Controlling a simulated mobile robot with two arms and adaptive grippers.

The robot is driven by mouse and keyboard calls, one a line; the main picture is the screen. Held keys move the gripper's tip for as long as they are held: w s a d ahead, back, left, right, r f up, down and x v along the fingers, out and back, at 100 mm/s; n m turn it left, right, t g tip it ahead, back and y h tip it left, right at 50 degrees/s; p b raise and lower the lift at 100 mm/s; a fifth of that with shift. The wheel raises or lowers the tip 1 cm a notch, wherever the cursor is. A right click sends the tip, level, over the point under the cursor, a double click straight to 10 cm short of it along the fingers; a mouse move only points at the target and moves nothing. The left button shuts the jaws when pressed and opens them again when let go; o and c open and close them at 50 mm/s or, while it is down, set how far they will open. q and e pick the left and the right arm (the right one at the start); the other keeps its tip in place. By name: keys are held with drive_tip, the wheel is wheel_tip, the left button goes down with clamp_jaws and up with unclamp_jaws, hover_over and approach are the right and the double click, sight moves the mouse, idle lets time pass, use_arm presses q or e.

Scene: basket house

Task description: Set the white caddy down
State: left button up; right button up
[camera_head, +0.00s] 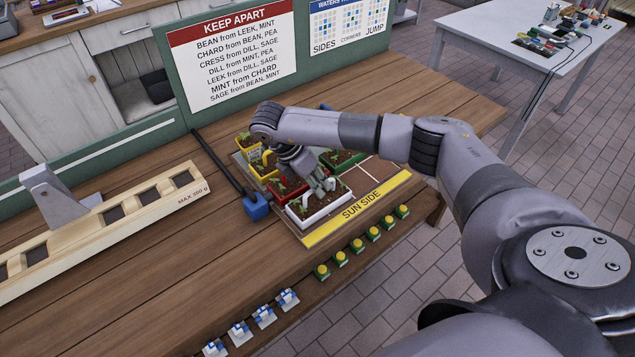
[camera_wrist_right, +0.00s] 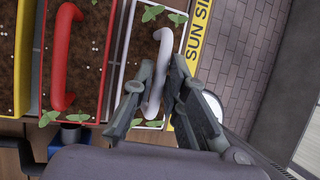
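The white caddy (camera_head: 322,218) is a small soil-filled box with green seedlings and a white arched handle. In the head view it is at the front of the planting board, beside the yellow SUN SIDE strip (camera_head: 357,209). It looks level; I cannot tell whether its base touches the board. My right gripper (camera_head: 322,187) reaches down over it. My left gripper is not in view.
A red caddy (camera_head: 275,192) is close beside the white one, with yellow caddies (camera_head: 260,160) behind and a green caddy (camera_head: 343,165) at right. A blue block (camera_head: 257,207) on a black rod is at left. Yellow-green pieces (camera_head: 357,245) line the table's front edge.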

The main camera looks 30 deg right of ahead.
drive_tip(key=o, duration=0.3)
drive_tip(key=shift+r, duration=0.1)
drive_tip(key=shift+r, duration=0.2)
drive_tip(key=s+b+v, duration=0.1)
drive_tip(key=b+v, duration=0.1)
drive_tip(key=v, duration=0.2)
wheel_tip(320, 180, up, 7)
drive_tip(key=p, duration=0.1)
hover_over(309, 200)
drive_tip(key=w+a, duration=0.1)
drive_tip(key=a, duration=0.2)
drive_tip(key=shift+d, duration=0.15)
